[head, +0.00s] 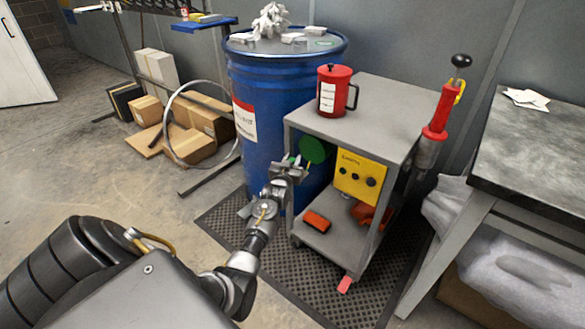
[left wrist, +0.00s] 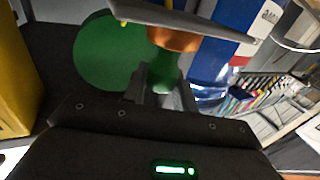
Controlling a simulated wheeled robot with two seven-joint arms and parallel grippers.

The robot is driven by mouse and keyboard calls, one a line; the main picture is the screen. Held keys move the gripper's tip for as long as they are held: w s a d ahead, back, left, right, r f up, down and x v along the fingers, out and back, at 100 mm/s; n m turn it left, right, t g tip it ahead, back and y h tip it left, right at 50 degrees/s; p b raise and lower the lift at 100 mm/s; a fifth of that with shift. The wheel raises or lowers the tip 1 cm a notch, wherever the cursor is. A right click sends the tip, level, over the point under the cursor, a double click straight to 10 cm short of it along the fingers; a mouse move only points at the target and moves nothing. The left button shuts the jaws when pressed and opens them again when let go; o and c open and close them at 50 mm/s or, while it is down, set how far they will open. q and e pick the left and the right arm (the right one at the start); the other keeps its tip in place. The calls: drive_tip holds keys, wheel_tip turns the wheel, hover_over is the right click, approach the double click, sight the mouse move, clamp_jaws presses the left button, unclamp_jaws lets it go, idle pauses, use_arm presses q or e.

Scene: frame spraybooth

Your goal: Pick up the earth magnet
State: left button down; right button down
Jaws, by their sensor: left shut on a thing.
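The earth magnet appears to be the green piece with a copper-coloured collar (left wrist: 172,40) between my fingers in the left wrist view. My left gripper (head: 292,167) is shut on it, beside the grey cart and in front of the blue drum; its fingers also show in the left wrist view (left wrist: 160,98). A green disc (head: 313,150) shows just beyond the gripper, and large at upper left in the left wrist view (left wrist: 98,52). Whether the disc is part of the held piece, I cannot tell. My right gripper is not in view.
The grey cart (head: 375,118) carries a red canister (head: 335,91) on top and a yellow control box (head: 360,177) below. The blue drum (head: 270,85) stands left of it. A dark workbench (head: 535,140) is at right. Open floor (head: 130,195) lies to the left.

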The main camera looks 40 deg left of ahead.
sight(292, 159)
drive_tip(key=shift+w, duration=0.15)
